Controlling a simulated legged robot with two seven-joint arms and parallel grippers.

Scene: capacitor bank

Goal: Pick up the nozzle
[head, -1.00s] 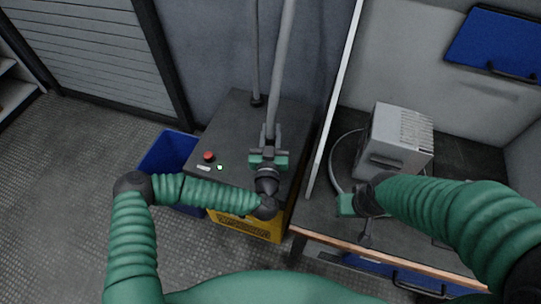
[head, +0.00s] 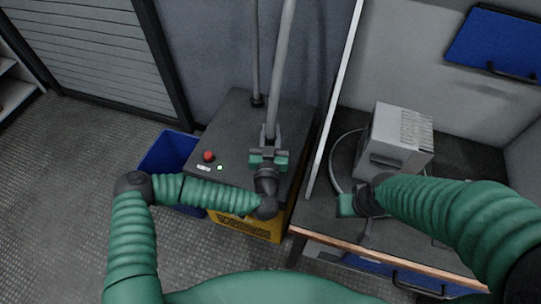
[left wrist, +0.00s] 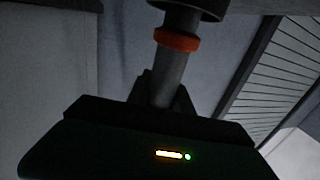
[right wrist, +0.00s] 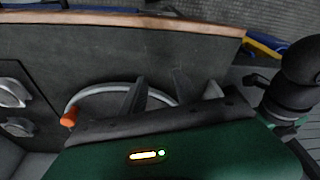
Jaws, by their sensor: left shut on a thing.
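In the head view my left gripper (head: 270,137) is over the dark-topped machine, its fingers on either side of a long grey pipe (head: 282,65). The left wrist view shows the fingers (left wrist: 165,92) shut around this pipe (left wrist: 172,75), below an orange ring (left wrist: 177,39) and a dark collar. I take the pipe to be part of the nozzle, but I cannot tell for certain. My right gripper (right wrist: 157,92) is over the bench with its fingers apart and nothing between them. A curved grey hose with an orange end (right wrist: 68,118) lies beyond them.
The machine (head: 235,120) has a red button (head: 209,156) and a yellow front. A blue bin (head: 165,152) stands to its left. The floor at left is clear.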

